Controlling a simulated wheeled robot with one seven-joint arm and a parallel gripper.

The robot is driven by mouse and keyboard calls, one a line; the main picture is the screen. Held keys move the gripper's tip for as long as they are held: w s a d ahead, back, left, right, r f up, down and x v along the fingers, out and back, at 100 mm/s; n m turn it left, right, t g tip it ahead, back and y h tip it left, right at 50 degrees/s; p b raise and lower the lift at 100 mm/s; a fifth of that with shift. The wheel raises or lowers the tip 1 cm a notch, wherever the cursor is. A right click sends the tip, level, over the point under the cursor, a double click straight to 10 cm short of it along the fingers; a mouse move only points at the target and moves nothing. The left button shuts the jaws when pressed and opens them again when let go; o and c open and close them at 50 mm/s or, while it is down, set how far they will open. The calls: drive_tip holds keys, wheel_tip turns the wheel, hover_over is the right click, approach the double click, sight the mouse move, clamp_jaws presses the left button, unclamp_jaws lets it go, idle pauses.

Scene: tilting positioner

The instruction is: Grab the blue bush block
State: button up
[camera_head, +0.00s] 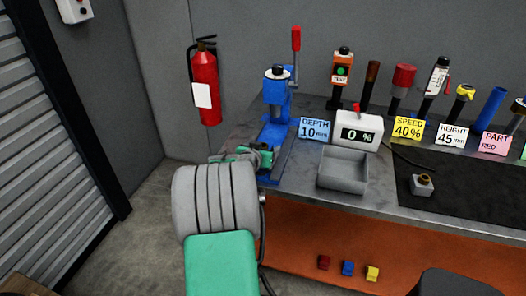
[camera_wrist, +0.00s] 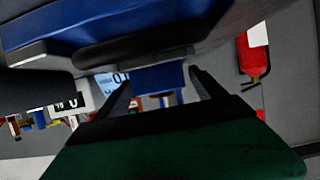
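In the head view my gripper (camera_head: 247,155) is at the foot of the blue press (camera_head: 277,90), partly hidden by my own wrist. In the upside-down wrist view, my gripper's two dark fingers (camera_wrist: 160,82) stand apart. A blue block shape (camera_wrist: 158,77) with a short pale cylinder shows between their tips. I cannot tell whether the fingers touch it. A wide blue part, likely the press base (camera_wrist: 140,30), fills the top of that view. In the head view a small blue block (camera_head: 348,268) also sits on the orange lower shelf, away from my gripper.
A red block (camera_head: 323,262) and a yellow block (camera_head: 372,273) flank the shelf's blue block. An empty grey tray (camera_head: 343,184) and a white 0 % display (camera_head: 358,131) stand right of the press. Tools stand behind.

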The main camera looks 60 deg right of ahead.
clamp_jaws()
idle(0.7)
drive_tip(key=shift+d+r, duration=0.1)
drive_tip(key=shift+r, duration=0.1)
